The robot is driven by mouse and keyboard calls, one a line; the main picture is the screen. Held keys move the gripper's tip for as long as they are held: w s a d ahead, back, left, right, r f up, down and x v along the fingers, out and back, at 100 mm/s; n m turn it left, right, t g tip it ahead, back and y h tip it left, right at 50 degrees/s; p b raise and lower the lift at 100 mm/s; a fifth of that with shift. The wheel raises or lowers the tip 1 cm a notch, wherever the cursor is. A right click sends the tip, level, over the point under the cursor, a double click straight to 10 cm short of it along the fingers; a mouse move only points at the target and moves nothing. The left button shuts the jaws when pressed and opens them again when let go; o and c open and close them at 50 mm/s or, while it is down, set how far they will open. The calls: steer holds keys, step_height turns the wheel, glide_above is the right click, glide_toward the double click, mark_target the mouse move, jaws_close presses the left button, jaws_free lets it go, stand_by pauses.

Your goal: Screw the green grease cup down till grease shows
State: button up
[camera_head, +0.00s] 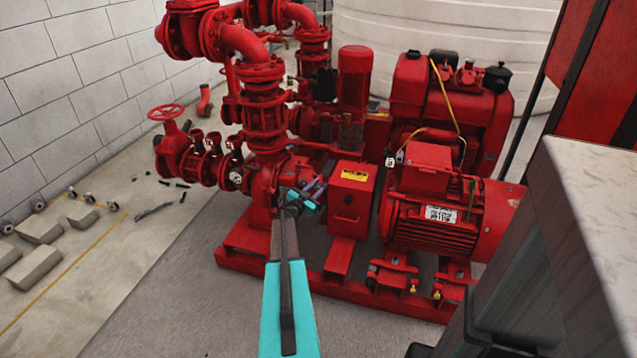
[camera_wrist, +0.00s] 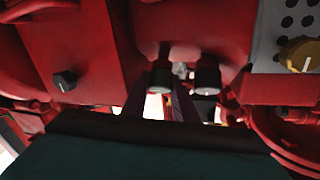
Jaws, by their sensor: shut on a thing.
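My gripper (camera_head: 300,197) is at the pump casing on the red pumpset, left of the red box with a yellow label. In the wrist view its two dark fingers (camera_wrist: 160,98) reach up to the left one of two short dark cups with pale ends, the grease cup (camera_wrist: 160,78), and are shut on it. The right dark cup (camera_wrist: 207,80) stands beside it, free of the fingers. Neither cup looks clearly green in this dim view. In the head view my arm and gripper hide most of this spot. No grease can be made out.
The red box (camera_head: 350,200) and red motor (camera_head: 435,215) stand to the right. Red valves and pipes (camera_head: 262,110) rise behind. A brass knob (camera_wrist: 303,56) and a black knob (camera_wrist: 65,80) show in the wrist view. Floor on the left holds loose blocks (camera_head: 40,228).

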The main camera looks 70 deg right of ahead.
mark_target(317, 187)
steer(key=shift+m+g+y+p, duration=0.5)
steer(key=shift+m+g+p, duration=0.4)
steer(key=shift+m+p, duration=0.55)
steer(key=shift+m+g+y+p, duration=0.4)
steer(key=shift+m+g+p, duration=0.25)
steer(key=shift+m, duration=0.3)
steer(key=shift+s+a+f, duration=0.1)
steer(key=o, duration=0.8)
steer(key=shift+c, duration=0.2)
steer(key=p+v, duration=0.1)
steer(key=v, duration=0.5)
steer(key=shift+a, duration=0.25)
steer(key=shift+w+a, duration=0.45)
steer(key=shift+a, duration=0.15)
